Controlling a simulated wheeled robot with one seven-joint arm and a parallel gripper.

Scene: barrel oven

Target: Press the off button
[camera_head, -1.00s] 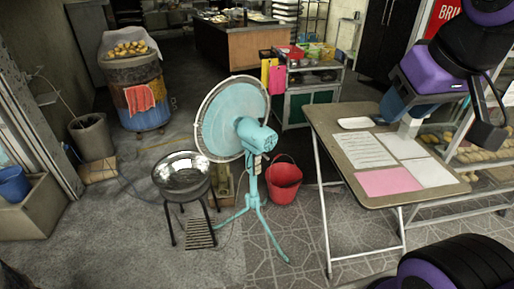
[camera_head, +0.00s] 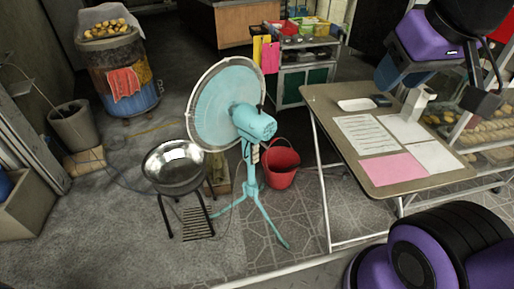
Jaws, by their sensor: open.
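A turquoise floor fan (camera_head: 225,105) stands on a tripod in the middle of the view, its round head turned to the left and its motor housing facing me. A small panel (camera_head: 251,153) shows on its post below the head. It is too small to make out any single button. My gripper (camera_head: 482,103) is at the upper right edge, a dark end part only partly in view on my black and purple arm. It is open and far to the right of the fan, not touching it. I see nothing held in it.
A metal bowl on a stand (camera_head: 174,168) is left of the fan, and a red bucket (camera_head: 281,165) is right of it. A folding table (camera_head: 322,97) with papers stands to the right. Patterned floor (camera_head: 250,245) in front of the fan is clear.

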